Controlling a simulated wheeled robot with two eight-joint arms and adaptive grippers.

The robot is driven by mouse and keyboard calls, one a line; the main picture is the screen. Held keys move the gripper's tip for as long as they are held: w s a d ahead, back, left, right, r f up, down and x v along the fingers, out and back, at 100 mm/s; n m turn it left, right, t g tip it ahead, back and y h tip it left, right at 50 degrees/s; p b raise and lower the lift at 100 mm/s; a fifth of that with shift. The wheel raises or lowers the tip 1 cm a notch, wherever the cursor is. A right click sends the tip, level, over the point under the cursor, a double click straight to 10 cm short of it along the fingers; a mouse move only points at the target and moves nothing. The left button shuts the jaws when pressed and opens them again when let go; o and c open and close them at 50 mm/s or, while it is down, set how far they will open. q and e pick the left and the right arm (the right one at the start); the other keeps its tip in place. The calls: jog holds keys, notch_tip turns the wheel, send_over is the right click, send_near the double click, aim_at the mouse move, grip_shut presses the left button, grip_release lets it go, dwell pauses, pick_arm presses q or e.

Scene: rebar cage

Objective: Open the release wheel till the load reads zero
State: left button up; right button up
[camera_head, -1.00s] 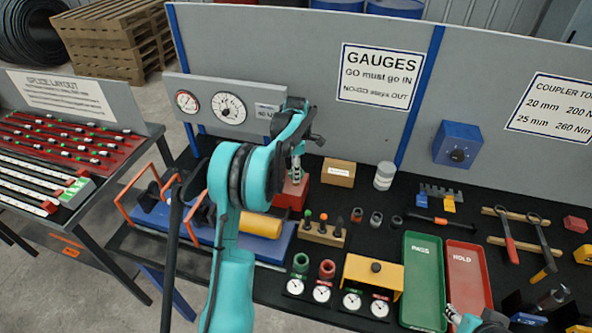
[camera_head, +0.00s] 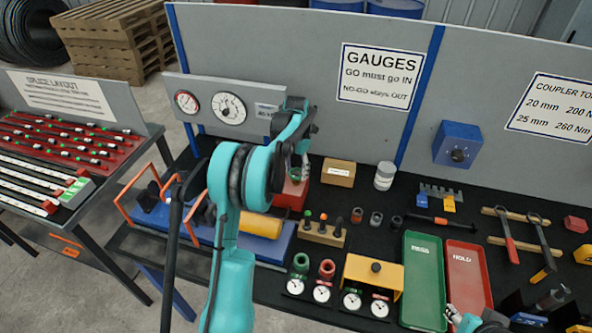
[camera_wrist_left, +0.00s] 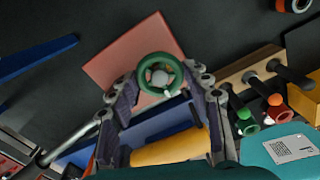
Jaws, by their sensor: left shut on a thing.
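The release wheel (camera_wrist_left: 160,75) is a small green handwheel on a red block, seen in the left wrist view. The red block (camera_wrist_left: 118,62) also shows in the head view (camera_head: 288,196), behind my forearm. My left gripper (camera_wrist_left: 160,82) is shut on the wheel, one finger at each side of its rim. In the head view my left gripper (camera_head: 300,170) points down at the block and partly hides the wheel. A large white dial (camera_head: 229,108) and a small label plate (camera_head: 268,110) are on the grey panel; the lettering is too small to read surely.
A blue press bed (camera_head: 265,246) with a yellow cylinder (camera_head: 261,225) lies by my left arm. A wooden holder (camera_head: 322,234) with several knobbed plugs stands close right of the block. A cardboard box (camera_head: 339,172) is behind. Part of my right arm (camera_head: 468,322) shows at the bottom right.

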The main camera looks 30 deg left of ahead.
aim_at(296, 173)
pick_arm(q)
jog(key=shift+n, duration=0.8)
jog(key=o, duration=1.2)
jog(key=shift+c, duration=0.2)
notch_tip(296, 173, up, 12)
